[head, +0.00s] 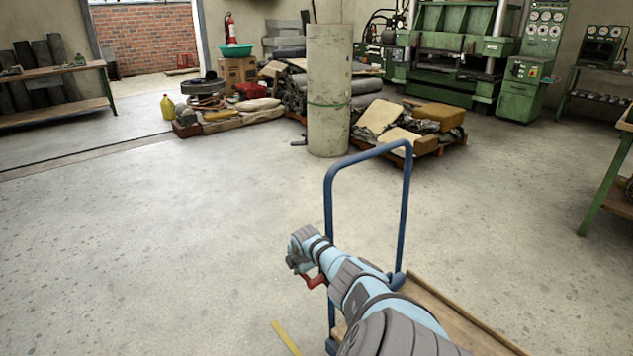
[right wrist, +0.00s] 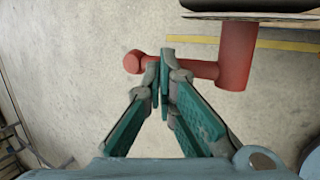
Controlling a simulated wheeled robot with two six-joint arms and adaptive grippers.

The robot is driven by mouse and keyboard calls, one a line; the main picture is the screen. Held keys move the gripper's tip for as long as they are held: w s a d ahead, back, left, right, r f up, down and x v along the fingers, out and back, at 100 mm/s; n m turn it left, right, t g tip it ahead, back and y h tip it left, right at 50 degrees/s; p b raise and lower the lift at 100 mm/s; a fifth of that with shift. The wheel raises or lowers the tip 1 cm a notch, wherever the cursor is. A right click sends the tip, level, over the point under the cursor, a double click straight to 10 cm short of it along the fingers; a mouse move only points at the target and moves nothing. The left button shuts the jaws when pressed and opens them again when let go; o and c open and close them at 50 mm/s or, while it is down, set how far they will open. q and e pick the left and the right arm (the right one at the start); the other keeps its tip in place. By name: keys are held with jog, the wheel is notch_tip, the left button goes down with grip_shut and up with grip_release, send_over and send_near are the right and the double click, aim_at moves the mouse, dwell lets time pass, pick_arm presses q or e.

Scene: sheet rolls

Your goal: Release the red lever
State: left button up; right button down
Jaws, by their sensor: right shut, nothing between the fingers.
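The red lever (right wrist: 237,55) shows in the right wrist view as a thick upright stub with a thinner bar running left to a rounded end. In the head view a small part of the lever (head: 316,281) shows beside my right wrist, at the blue-handled cart. My right gripper (right wrist: 160,68) is shut with nothing in it. Its fingertips overlap the bar near the rounded end in the right wrist view; I cannot tell whether they touch it. In the head view my arm hides the fingers and most of the lever. My left gripper is not in view.
The cart has a blue tube handle (head: 328,220) and a wooden deck (head: 465,318). A yellow floor strip (head: 286,338) lies left of it. A tall roll (head: 328,90) stands behind, with loaded pallets around it. A green-legged table (head: 607,185) is at the right. The left floor is clear.

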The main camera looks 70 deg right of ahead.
pick_arm(q)
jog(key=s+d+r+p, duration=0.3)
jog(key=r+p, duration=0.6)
jog(key=p, duration=0.1)
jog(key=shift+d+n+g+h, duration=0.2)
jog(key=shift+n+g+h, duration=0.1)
pick_arm(e)
notch_tip(320, 180, up, 14)
jog(key=w+a, duration=0.1)
jog(key=a, duration=0.1)
jog(key=shift+w+a+f, duration=0.15)
jog(key=shift+a+f, duration=0.05)
jog(key=shift+a, duration=0.05)
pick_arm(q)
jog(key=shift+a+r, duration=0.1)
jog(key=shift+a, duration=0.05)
